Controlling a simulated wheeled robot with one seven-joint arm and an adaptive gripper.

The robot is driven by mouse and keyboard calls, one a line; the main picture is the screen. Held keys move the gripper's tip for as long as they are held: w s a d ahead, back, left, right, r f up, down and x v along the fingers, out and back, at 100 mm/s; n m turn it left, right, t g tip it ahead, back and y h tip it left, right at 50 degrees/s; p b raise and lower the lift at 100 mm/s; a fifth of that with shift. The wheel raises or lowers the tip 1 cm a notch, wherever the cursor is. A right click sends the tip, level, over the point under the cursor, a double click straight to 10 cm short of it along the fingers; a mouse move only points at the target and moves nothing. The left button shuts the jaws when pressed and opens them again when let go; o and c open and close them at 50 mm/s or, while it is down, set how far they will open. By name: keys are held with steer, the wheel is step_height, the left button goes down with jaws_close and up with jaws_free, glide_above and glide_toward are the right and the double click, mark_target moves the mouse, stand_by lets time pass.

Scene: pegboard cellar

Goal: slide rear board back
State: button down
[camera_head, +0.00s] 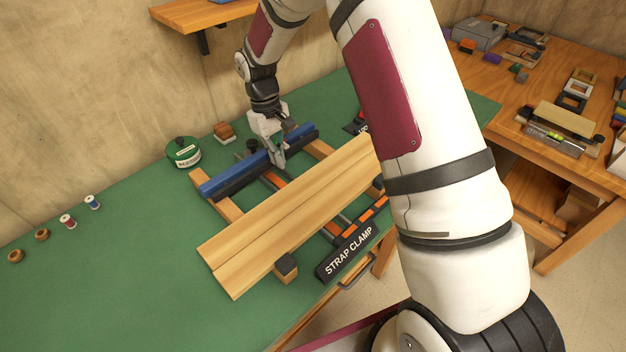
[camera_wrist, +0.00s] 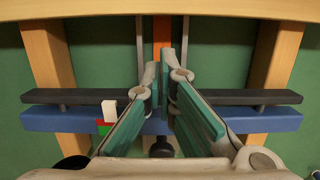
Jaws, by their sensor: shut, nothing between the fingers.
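Two long pale wooden boards lie side by side across the wooden rails of a clamp frame. The rear board (camera_head: 290,195) is farther from me and the front board (camera_head: 290,222) nearer the label. The near edge of a board (camera_wrist: 225,8) crosses the top of the wrist view. In the wrist view my fingertips (camera_wrist: 166,74) sit past the bar's black face (camera_wrist: 230,97), apart from the board. My arm hides the boards' right end.
A green tin (camera_head: 184,152) and small spools (camera_head: 67,221) stand on the green bench (camera_head: 110,270). A wooden shelf (camera_head: 205,14) is above. Free bench lies at left.

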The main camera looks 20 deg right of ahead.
mark_target(298, 184)
steer(key=s+d+p, duration=0.1)
steer(key=s, duration=0.2)
steer(key=s+d+p, duration=0.1)
steer(key=s+d, duration=0.1)
steer(key=s, duration=0.2)
steer(key=s+d+p, duration=0.1)
steer(key=s+p, duration=0.1)
steer(key=s, duration=0.2)
steer(key=shift+s+d+f, duration=0.15)
steer(key=shift+s+d, duration=0.05)
steer(key=shift+d, duration=0.15)
steer(key=shift+w+f, duration=0.2)
steer(key=shift+f, duration=0.65)
steer(key=w+b, duration=0.1)
steer(key=w+a+b, duration=0.1)
steer(key=w+b, duration=0.1)
steer(key=w, duration=0.1)
steer(key=shift+a+f, duration=0.25)
steer(key=shift+a, duration=0.1)
steer(key=shift+w+a+r, duration=0.1)
steer(key=shift+w+a, duration=0.1)
steer(key=shift+w, duration=0.1)
steer(key=shift+a, duration=0.1)
